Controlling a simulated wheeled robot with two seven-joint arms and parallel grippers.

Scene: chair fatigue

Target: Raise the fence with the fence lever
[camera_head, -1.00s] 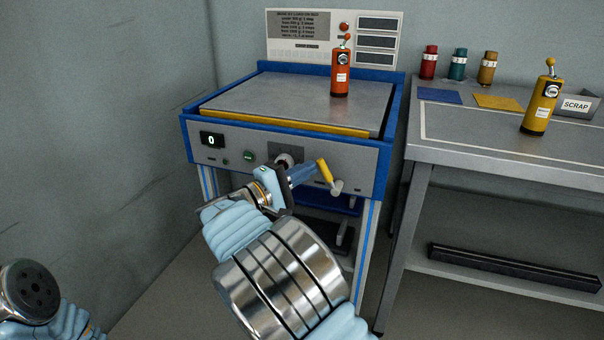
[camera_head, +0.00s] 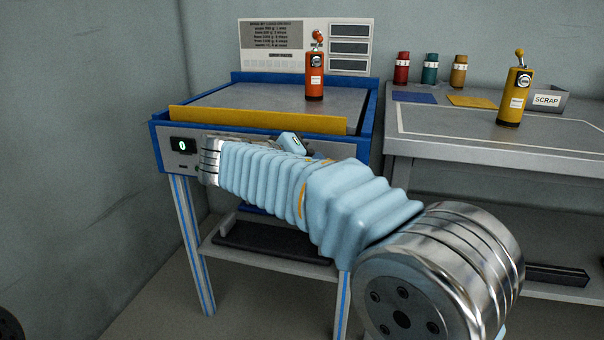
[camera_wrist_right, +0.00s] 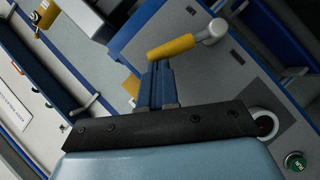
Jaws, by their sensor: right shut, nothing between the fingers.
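The fence (camera_head: 255,120) is a yellow bar along the front of the blue-edged machine's top plate, standing up above the front edge. The fence lever's yellow handle (camera_wrist_right: 172,47) and its pale pivot show in the wrist view; my arm hides the lever in the head view. My right gripper (camera_wrist_right: 156,66) is shut and empty, its blue fingers right at the handle's underside in the wrist view. I cannot tell whether they touch. In the head view, my right arm covers most of the front panel. My left gripper is out of view.
An orange bottle-like tool (camera_head: 314,75) stands on the machine's plate (camera_head: 260,97). The bench (camera_head: 430,115) at right holds a yellow one (camera_head: 514,92), several small coloured containers and a SCRAP bin (camera_head: 548,99).

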